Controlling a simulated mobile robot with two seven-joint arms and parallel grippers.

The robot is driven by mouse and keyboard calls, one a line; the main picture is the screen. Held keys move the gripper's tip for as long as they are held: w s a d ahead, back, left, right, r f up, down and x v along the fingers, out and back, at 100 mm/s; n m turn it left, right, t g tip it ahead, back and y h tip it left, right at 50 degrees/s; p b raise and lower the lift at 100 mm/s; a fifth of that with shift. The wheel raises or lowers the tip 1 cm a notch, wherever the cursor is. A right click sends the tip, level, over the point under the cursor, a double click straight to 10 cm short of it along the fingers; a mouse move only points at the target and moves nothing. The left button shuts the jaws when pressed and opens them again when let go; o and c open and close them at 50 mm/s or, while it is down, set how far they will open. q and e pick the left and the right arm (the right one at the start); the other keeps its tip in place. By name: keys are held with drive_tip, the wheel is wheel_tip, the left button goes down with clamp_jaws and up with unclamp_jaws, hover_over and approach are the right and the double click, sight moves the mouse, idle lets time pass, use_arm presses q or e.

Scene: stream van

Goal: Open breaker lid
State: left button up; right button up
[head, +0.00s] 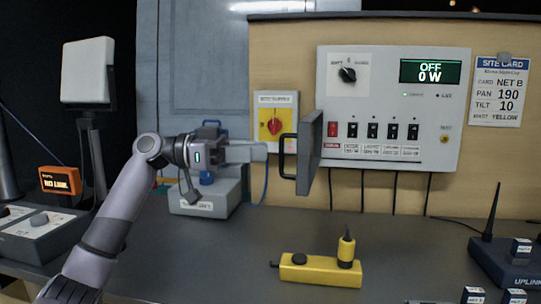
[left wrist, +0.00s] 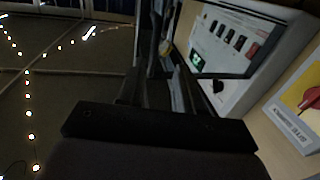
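The breaker lid (head: 309,150) is a grey plate standing swung out from the left side of the white breaker panel (head: 395,165), with the row of black switches and one red switch uncovered. Its dark bracket handle (head: 284,157) sticks out to the left of the lid. In the dark left wrist view, the fingers (left wrist: 158,85) appear spread apart, with nothing clearly held. The panel also shows in the left wrist view (left wrist: 232,50). My right gripper is out of view.
A yellow plate with a red rotary switch (head: 273,125) is on the wall behind my left gripper. A grey box (head: 205,197) stands below it. A yellow device (head: 320,271) lies on the desk in front. The desk below the panel is mostly clear.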

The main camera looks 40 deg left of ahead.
use_arm(q)
drive_tip(key=shift+v, duration=1.05)
drive_tip(key=shift+d, duration=0.1)
